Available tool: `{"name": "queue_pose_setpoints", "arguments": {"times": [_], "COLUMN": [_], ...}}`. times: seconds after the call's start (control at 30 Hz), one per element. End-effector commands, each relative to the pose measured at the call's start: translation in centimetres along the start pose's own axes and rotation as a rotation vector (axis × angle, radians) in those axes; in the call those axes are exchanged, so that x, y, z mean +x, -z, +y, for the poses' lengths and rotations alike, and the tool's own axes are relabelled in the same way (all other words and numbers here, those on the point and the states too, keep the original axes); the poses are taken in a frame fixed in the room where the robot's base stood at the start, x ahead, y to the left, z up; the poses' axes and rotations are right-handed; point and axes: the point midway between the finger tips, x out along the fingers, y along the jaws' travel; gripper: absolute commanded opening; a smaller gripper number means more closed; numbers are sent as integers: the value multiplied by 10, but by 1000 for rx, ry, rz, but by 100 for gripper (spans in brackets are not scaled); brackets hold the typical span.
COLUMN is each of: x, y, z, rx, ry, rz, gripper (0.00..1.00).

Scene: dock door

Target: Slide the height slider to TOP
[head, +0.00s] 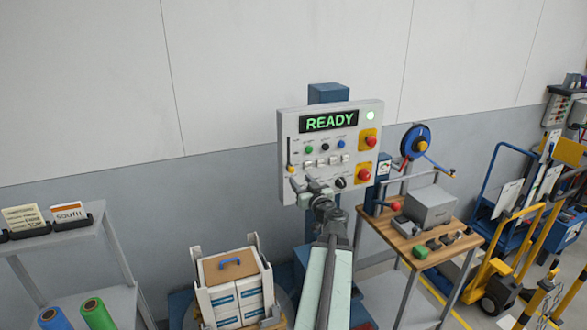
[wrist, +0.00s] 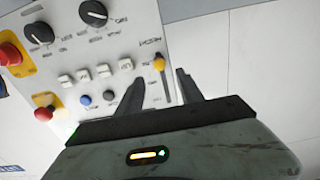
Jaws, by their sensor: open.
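The height slider has an orange-yellow knob (head: 291,169) near the lower end of a dark upright slot at the left edge of the grey control panel (head: 328,187). In the wrist view, which shows the panel roughly upside down, the knob (wrist: 159,62) is at the slot's upper end in the picture. My gripper (head: 302,183) is open in front of the panel's lower left part. In the wrist view my gripper (wrist: 158,79) has one finger on each side of the slot, with the knob just beyond the tips. I cannot tell whether either finger touches it.
The panel display (head: 329,121) reads READY. Buttons, a black rotary knob (head: 341,183) and two red mushroom buttons on yellow plates sit right of the slider. A crate of boxes (head: 238,302) stands below left. A wooden workbench (head: 395,240) stands to the right.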

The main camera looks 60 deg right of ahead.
Motion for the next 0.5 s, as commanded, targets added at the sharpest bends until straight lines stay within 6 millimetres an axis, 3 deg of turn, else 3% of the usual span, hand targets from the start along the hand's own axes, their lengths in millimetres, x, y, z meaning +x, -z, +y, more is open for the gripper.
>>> {"name": "queue_pose_setpoints", "arguments": {"times": [0.27,0.5], "x": [12,55], "y": [0,0], "z": [3,3], "rx": [-1,-1], "ry": [-3,-1], "rz": [2,1], "gripper": [44,44]}}
